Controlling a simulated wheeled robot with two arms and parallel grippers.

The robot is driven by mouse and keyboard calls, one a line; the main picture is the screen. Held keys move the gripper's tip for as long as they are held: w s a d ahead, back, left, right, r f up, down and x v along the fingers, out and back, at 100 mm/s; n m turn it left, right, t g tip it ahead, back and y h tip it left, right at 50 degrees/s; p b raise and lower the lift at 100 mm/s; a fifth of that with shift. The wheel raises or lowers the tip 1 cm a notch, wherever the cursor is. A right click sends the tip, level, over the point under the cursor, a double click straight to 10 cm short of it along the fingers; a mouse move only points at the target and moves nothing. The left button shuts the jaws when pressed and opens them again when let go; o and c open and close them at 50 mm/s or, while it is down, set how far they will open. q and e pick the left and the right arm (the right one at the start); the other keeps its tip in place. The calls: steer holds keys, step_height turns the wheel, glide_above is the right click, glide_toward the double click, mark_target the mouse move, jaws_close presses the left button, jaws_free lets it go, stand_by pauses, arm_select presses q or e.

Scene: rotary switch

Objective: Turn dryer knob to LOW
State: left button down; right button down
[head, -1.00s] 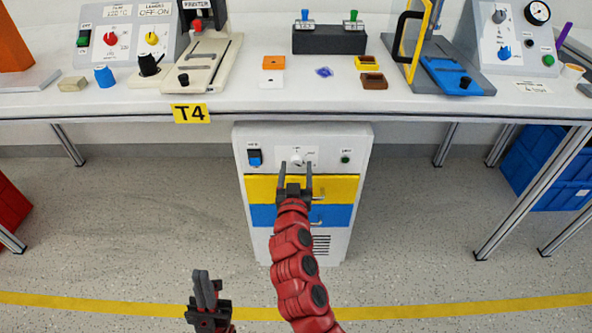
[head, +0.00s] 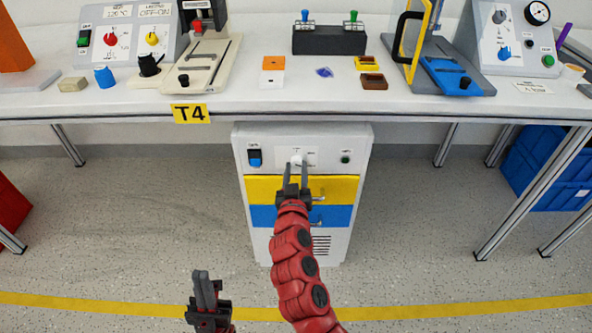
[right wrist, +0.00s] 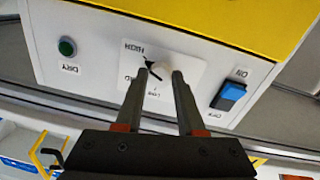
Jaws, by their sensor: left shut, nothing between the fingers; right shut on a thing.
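The dryer (head: 255,225) is a pale cabinet under the table, with yellow and blue drawer fronts. Its white knob (right wrist: 160,71) is on the top panel over a white label; it also shows in the head view (head: 297,159). HIGH is readable on the label, and the other words are partly hidden. A black pointer mark shows beside the knob. My right gripper (head: 296,167) is shut on the knob, one finger on each side, as the right wrist view shows too (right wrist: 160,78). My left gripper (head: 203,279) is shut and empty, low over the floor.
A blue rocker switch (right wrist: 231,93) and a green DRY button (right wrist: 67,46) flank the knob. The table (head: 270,108) with several devices overhangs above the dryer.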

steer(key=n, duration=0.3)
steer(key=n+p, duration=0.1)
steer(key=n, duration=0.2)
steer(key=n+p, duration=0.2)
steer(key=n, duration=0.3)
steer(key=shift+r+n+y, duration=0.1)
steer(key=shift+n+y, duration=0.2)
steer(key=shift+n, duration=0.1)
steer(key=n+p, duration=0.1)
steer(key=n, duration=0.2)
steer(key=shift+d+n, duration=0.15)
steer(key=shift+n, duration=0.25)
steer(key=n+p, duration=0.2)
steer(key=shift+n+t, duration=0.3)
steer(key=shift+n, duration=0.1)
steer(key=shift+n+y+p, duration=0.4)
steer(key=shift+n+p, duration=0.8)
steer(key=shift+n, duration=1.4)
steer(key=c, duration=0.5)
jaws_free()
